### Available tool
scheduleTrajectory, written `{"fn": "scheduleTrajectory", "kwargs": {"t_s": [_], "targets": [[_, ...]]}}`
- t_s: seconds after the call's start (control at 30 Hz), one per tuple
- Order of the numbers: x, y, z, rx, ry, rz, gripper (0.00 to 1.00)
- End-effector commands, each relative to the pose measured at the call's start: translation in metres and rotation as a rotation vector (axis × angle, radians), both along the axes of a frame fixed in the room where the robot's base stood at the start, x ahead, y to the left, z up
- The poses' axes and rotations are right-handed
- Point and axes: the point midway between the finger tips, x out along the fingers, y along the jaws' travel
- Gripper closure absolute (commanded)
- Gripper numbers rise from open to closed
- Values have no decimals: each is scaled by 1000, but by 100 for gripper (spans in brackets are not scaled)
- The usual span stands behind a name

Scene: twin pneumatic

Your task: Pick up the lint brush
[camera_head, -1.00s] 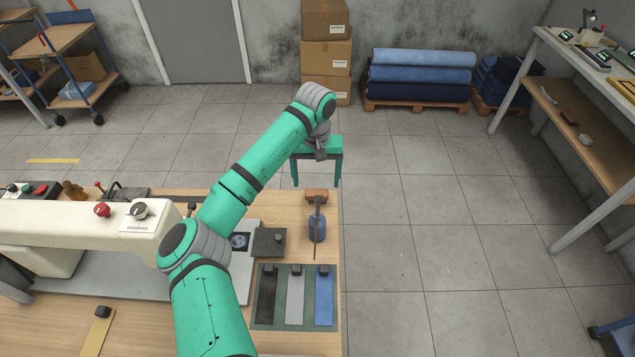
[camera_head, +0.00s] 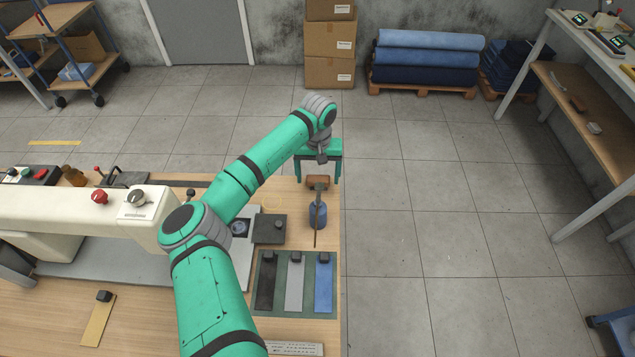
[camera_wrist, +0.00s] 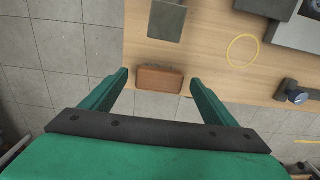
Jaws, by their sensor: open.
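A small brown block, which looks like the lint brush (camera_head: 318,182), lies near the far right corner of the wooden table. In the wrist view the brush (camera_wrist: 160,79) shows its brown top, with a darker strip along one long side. My gripper (camera_wrist: 159,77) is open, with one green finger on each side of the brush in the picture. I see no contact, and the height gap between fingertips and brush cannot be told.
Open floor lies right.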

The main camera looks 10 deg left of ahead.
Motion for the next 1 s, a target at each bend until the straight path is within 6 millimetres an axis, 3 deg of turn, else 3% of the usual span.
{"fn": "scheduleTrajectory", "kwargs": {"t_s": [0.13, 0.4, 0.47, 0.6, 0.87, 1.0], "targets": [[0, 0, -15, 0, 0, 0, 20], [0, 0, -18, -1, 0, 0, 20], [0, 0, -18, -1, 0, 0, 31], [-1, 0, -18, -1, 0, 0, 65], [0, 0, -17, -1, 0, 0, 66], [0, -1, -8, -2, -1, -1, 66]]}}
